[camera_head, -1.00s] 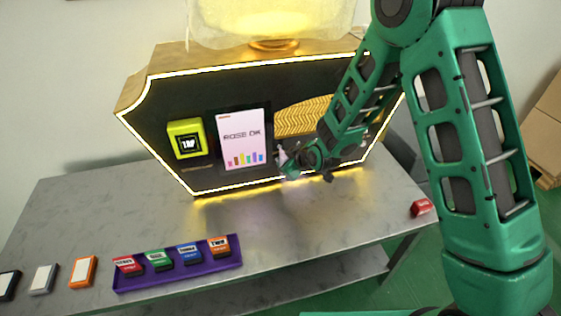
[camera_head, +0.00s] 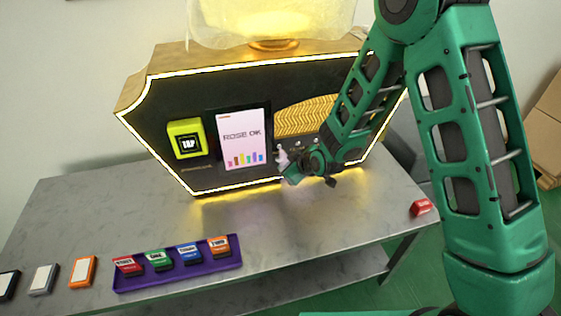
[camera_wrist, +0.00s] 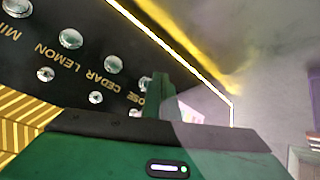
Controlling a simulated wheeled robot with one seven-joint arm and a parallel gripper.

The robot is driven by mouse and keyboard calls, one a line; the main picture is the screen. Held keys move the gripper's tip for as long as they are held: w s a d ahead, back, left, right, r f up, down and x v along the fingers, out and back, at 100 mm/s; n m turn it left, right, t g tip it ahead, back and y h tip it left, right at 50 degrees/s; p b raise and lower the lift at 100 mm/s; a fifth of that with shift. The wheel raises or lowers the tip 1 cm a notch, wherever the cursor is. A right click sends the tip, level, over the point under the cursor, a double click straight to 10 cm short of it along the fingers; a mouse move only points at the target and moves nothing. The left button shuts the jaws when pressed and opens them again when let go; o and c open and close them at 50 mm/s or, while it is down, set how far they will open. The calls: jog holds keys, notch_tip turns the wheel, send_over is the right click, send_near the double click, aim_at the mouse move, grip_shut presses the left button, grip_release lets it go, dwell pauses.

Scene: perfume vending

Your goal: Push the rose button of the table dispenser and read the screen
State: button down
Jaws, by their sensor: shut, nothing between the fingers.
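The table dispenser (camera_head: 230,80) is a dark panel with a glowing yellow edge. Its screen (camera_head: 243,140) reads "ROSE OK" above a row of coloured bars. In the wrist view, silver round buttons sit beside labels; "CEDAR" (camera_wrist: 100,82) is readable, and the rose label (camera_wrist: 138,97) is partly covered. The rose button (camera_wrist: 145,83) is partly hidden behind my finger. My gripper (camera_head: 290,171) is shut and empty, low in front of the panel just right of the screen. Its green finger also shows in the wrist view (camera_wrist: 163,95). Contact with the button cannot be told.
A yellow-green block (camera_head: 186,139) is on the panel left of the screen. A purple tray (camera_head: 180,274) with several coloured labelled blocks lies at the table front. Loose cards lie to its left, and a red block (camera_head: 421,207) lies at the right edge. The table (camera_head: 300,225) middle is clear.

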jog(key=shift+s+d, duration=0.2)
jog(key=shift+s, duration=0.55)
jog(key=shift+s+d, duration=0.25)
jog(key=shift+s, duration=0.55)
jog(key=shift+s+d, duration=0.2)
jog(key=shift+s, duration=0.55)
jog(key=shift+d, duration=0.1)
jog(key=s+d+r+m+g+h, duration=0.1)
jog(key=s+d+r+m+h, duration=0.3)
jog(key=d, duration=0.6)
jog(key=s+d+r+m+g, duration=0.15)
jog(key=d+r, duration=0.35)
jog(key=d, duration=0.5)
jog(key=s+d+r+m+g+h, duration=0.1)
jog(key=s+d+r+m+h, duration=0.15)
jog(key=d+r, duration=0.45)
jog(key=s+d+r+m+g, duration=0.1)
jog(key=s+d+r+m, duration=0.1)
jog(key=s, duration=0.6)
jog(key=s+d+r+m+g+y, duration=0.1)
jog(key=s+d+m, duration=0.3)
jog(key=s, duration=0.5)
jog(key=s+d+r+m+g, duration=0.2)
jog(key=s+d, duration=0.3)
jog(key=s, duration=0.4)
jog(key=shift+s+d+r+m, duration=0.15)
jog(key=shift+d+r+m, duration=0.25)
jog(key=shift+r+m, duration=0.25)
jog(key=shift+y, duration=0.25)
